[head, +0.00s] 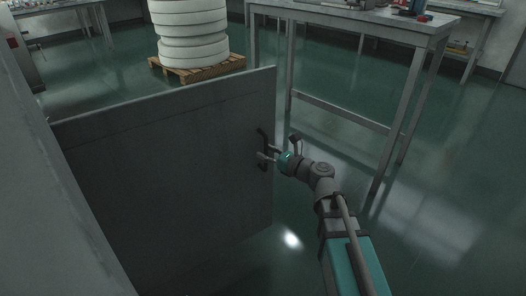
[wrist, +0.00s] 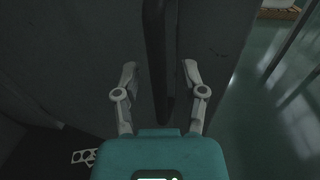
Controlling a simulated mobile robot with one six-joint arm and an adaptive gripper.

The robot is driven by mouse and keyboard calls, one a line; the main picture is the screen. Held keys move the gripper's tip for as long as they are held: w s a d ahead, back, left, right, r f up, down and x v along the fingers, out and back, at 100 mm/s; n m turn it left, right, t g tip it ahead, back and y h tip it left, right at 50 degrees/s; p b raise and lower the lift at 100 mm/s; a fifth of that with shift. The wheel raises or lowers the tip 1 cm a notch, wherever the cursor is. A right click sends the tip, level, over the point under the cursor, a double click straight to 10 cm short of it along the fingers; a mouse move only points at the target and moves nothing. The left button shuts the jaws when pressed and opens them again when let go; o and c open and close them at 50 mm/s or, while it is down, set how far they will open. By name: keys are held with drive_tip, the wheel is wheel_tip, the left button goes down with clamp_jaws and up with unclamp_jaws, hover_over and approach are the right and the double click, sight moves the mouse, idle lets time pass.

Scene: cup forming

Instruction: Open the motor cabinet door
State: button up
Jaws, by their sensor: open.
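The motor cabinet door (head: 165,170) is a large dark grey panel standing swung out from the cabinet (head: 40,180) at the left. A dark upright handle (head: 263,150) is near the door's free edge. My gripper (head: 264,158) is at the handle. In the wrist view my gripper (wrist: 158,75) has its two fingers spread, with the dark handle bar (wrist: 156,50) upright between them. A gap shows on each side, so the fingers look clear of the bar. The door surface (wrist: 215,40) lies behind it.
A grey workbench (head: 350,15) with legs stands behind and right of the door. A wooden pallet (head: 205,68) with stacked white rolls (head: 190,30) is at the back. The green floor (head: 450,180) is clear at the right. A punched light strip (wrist: 84,156) shows at lower left.

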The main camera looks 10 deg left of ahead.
drive_tip(key=v, duration=0.7)
drive_tip(key=shift+d, duration=0.15)
idle(0.6)
